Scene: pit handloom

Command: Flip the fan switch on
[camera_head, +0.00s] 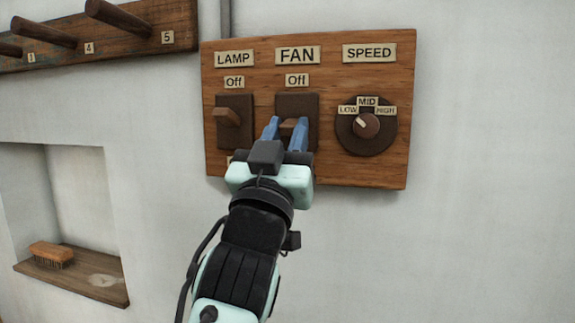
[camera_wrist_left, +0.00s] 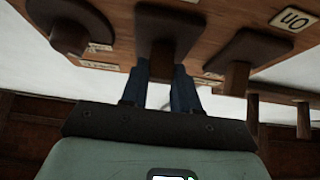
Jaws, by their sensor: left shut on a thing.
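The fan switch (camera_head: 297,101) is a dark plate with a brown lever, under the FAN sign (camera_head: 297,55) and an "Off" tag (camera_head: 297,80) on the wooden panel (camera_head: 388,175). My left gripper (camera_head: 286,125) reaches up to it with its blue fingers on either side of the lever, shut on it. The left wrist view also shows the fan switch's plate and lever (camera_wrist_left: 163,55) between the fingers. The lower part of the plate is hidden behind my gripper in the head view. My right gripper is in neither view.
The lamp switch (camera_head: 233,135) sits close on the left and the speed knob (camera_head: 366,125) on the right. Wooden pegs (camera_head: 125,18) stick out at the upper left. A brush (camera_head: 52,254) lies in a wall niche. The wall below the panel is clear.

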